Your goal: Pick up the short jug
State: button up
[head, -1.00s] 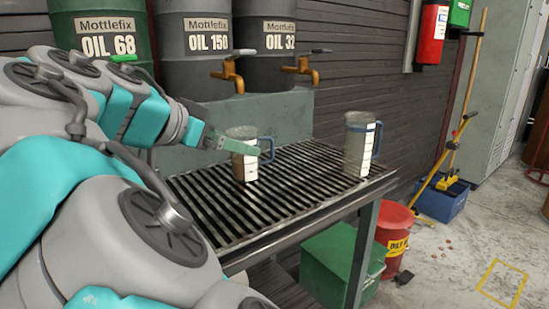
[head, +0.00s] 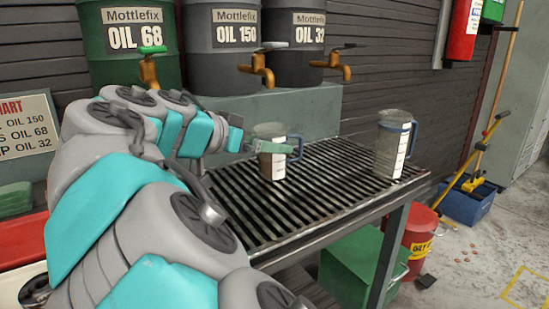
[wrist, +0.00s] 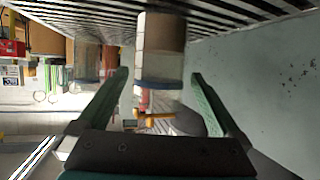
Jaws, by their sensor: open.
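The short jug (head: 272,163) is clear, with a white label, a blue handle and brown liquid low inside. It stands upright on the slatted bench top (head: 330,175). My gripper (head: 283,149) is level with its upper part, and one green finger passes in front of it. In the wrist view the short jug (wrist: 162,35) shows between the two spread fingers of my gripper (wrist: 160,76), with a gap on each side. The wrist view appears upside down. A taller jug (head: 392,150) with a blue handle stands to the right, apart from my gripper.
Drums with taps, the nearest an orange tap (head: 258,70), stand behind the bench on a grey-green block (head: 310,110). A green bin (head: 350,268) and a red bucket (head: 418,235) are below the bench's right end. The slats between the jugs are clear.

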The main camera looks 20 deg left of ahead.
jog(key=x, duration=0.2)
jog(key=shift+w+d+f, duration=0.2)
jog(key=shift+w, duration=0.05)
grip_shut()
dwell(0.6)
jog(key=shift+r, duration=0.15)
